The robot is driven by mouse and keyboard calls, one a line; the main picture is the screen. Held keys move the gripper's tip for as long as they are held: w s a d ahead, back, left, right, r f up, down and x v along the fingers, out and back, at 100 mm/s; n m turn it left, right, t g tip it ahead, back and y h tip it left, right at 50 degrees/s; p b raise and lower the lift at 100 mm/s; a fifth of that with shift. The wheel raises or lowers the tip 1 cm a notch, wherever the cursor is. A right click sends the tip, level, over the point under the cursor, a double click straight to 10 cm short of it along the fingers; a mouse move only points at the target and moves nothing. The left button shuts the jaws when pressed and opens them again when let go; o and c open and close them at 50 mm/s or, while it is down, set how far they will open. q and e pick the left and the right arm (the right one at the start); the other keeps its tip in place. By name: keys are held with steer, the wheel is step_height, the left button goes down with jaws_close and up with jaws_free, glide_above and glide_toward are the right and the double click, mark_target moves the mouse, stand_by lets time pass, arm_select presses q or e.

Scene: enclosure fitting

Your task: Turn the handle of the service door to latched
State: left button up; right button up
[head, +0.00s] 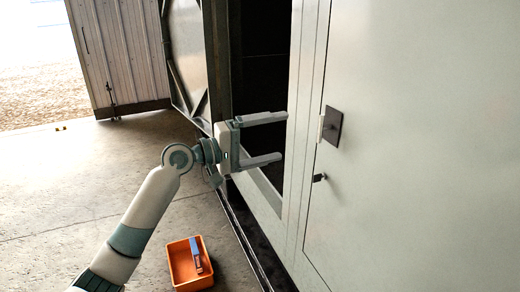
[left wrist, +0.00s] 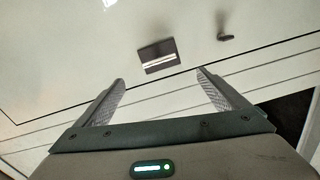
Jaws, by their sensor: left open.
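The service door (head: 430,150) is a large pale panel filling the right of the head view; it appears closed in its frame. Near its left edge is a dark square plate (head: 332,127) with a pale upright bar at its left side, which looks like the handle. In the left wrist view the plate (left wrist: 157,55) and bar lie just beyond and between the fingertips, apart from them. A small dark knob or lever (head: 319,177) sits below the plate; it also shows in the left wrist view (left wrist: 225,38). My left gripper (head: 284,137) is open and empty, facing the plate.
An orange bin (head: 180,270) holding a blue and dark item stands on the concrete floor below my left arm. A dark opening (head: 262,80) lies behind the gripper, left of the door frame. The floor at left is mostly clear.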

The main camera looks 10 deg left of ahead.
arm_select(q)
steer(key=b+v, duration=0.1)
steer(key=v, duration=0.2)
steer(key=shift+s+a, duration=0.1)
steer(key=shift+a, duration=0.1)
